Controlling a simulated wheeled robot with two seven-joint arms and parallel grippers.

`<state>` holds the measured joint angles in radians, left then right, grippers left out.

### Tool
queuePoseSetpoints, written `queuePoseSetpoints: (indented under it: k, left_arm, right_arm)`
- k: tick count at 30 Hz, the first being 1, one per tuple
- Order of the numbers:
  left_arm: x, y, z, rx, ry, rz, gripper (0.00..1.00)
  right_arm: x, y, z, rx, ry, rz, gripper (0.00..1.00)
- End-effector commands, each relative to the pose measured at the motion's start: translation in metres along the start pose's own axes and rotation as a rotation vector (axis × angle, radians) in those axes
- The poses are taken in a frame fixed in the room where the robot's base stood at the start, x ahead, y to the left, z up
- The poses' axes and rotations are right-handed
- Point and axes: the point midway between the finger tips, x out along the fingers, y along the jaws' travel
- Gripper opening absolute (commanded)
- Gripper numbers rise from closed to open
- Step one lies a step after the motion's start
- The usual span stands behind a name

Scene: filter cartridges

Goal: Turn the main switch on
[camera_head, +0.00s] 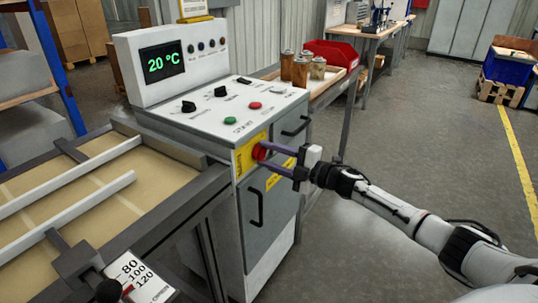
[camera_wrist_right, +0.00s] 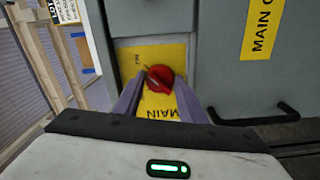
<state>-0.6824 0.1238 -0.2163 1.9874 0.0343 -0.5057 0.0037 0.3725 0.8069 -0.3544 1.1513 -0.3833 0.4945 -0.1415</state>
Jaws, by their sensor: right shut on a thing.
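The main switch is a red rotary knob (camera_head: 259,151) on a yellow plate (camera_head: 244,158) at the front corner of the grey control cabinet (camera_head: 229,195). My right gripper (camera_head: 265,157) reaches in from the right in the head view, with its two purple fingers at the knob. In the right wrist view the red knob (camera_wrist_right: 159,78) sits between the fingertips, which are shut on it. The yellow plate (camera_wrist_right: 140,54) shows behind it, its lettering partly covered. My left gripper is not in view.
The cabinet top carries black knobs, a green button (camera_head: 230,120) and a red button (camera_head: 254,105). A lit display (camera_head: 162,62) reads 20 °C. Cabinet handles (camera_head: 256,208) stick out near the gripper. A bench with cartridges (camera_head: 302,69) and a red bin (camera_head: 333,54) stands behind.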

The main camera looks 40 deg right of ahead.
Motion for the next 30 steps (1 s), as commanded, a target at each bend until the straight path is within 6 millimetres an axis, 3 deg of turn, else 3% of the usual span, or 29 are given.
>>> queuePoseSetpoints:
  k: [6, 7, 10, 20, 26, 30]
  left_arm:
    - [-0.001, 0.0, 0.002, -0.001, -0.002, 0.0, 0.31]
    - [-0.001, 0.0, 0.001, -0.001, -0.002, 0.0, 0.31]
    - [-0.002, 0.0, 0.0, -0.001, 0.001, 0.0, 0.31]
    - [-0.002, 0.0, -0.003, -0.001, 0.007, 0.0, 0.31]
    - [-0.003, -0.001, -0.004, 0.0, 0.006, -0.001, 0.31]
    - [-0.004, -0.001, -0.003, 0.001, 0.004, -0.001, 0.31]
  right_arm:
    - [0.0, 0.0, 0.0, 0.006, 0.0, 0.001, 0.14]
    - [0.0, 0.0, 0.0, 0.006, 0.0, 0.001, 0.42]
    - [0.0, 0.0, 0.0, 0.005, 0.0, 0.001, 0.55]
    - [-0.003, -0.001, 0.0, 0.002, -0.001, -0.001, 0.55]
    - [-0.025, -0.002, 0.0, 0.003, -0.001, -0.004, 0.55]
    - [-0.051, -0.002, 0.0, 0.002, 0.0, -0.005, 0.55]
